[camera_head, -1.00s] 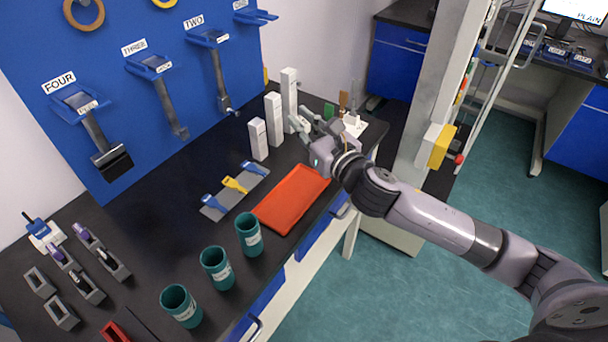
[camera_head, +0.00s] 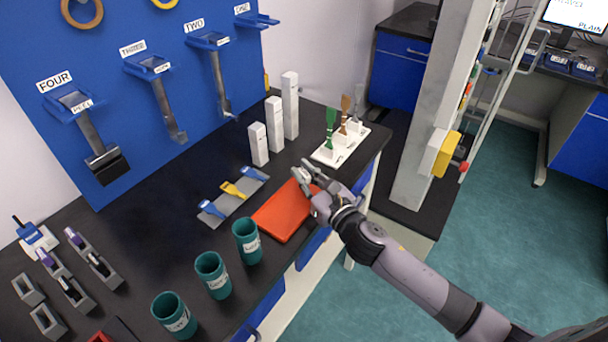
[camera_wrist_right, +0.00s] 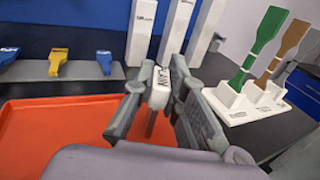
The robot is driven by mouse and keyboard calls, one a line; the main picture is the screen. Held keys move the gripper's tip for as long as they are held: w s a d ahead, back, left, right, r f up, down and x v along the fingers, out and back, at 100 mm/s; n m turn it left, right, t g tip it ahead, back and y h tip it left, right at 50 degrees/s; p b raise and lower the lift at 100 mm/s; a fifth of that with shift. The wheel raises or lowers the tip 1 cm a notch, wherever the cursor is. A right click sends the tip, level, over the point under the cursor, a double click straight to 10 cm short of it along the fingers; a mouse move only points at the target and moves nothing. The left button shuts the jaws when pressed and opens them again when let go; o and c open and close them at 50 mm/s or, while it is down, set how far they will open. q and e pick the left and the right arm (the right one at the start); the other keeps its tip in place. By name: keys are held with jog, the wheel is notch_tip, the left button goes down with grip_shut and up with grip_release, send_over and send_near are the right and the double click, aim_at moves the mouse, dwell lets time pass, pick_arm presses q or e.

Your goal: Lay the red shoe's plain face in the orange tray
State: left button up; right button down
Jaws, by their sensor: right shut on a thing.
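My right gripper (camera_head: 306,178) is over the right end of the orange tray (camera_head: 272,222). In the right wrist view, its fingers (camera_wrist_right: 160,92) are shut on a small pale piece, the plain face (camera_wrist_right: 160,86), whose label reads PLAIN. A grey stem under the label points down between the fingers, above the tray (camera_wrist_right: 45,130). Whether it touches the tray cannot be told. A red holder, likely the red shoe (camera_head: 100,337), is partly cut off at the bottom left of the head view. My left gripper is not in view.
A grey mat with blue and yellow clips (camera_head: 234,189) lies behind the tray. White upright blocks (camera_head: 258,145) and a white stand with green and brown brushes (camera_head: 340,146) are farther back. Teal cups (camera_head: 213,275) stand left of the tray. The visible tray floor is bare.

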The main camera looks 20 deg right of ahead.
jog(key=shift+f, duration=0.1)
jog(key=c, duration=1.6)
grip_release()
jog(key=shift+c, duration=0.2)
jog(key=shift+s, duration=0.1)
jog(key=b+v, duration=0.2)
jog(key=v, duration=0.9)
jog(key=shift+s+d, duration=0.2)
jog(key=shift+s, duration=0.2)
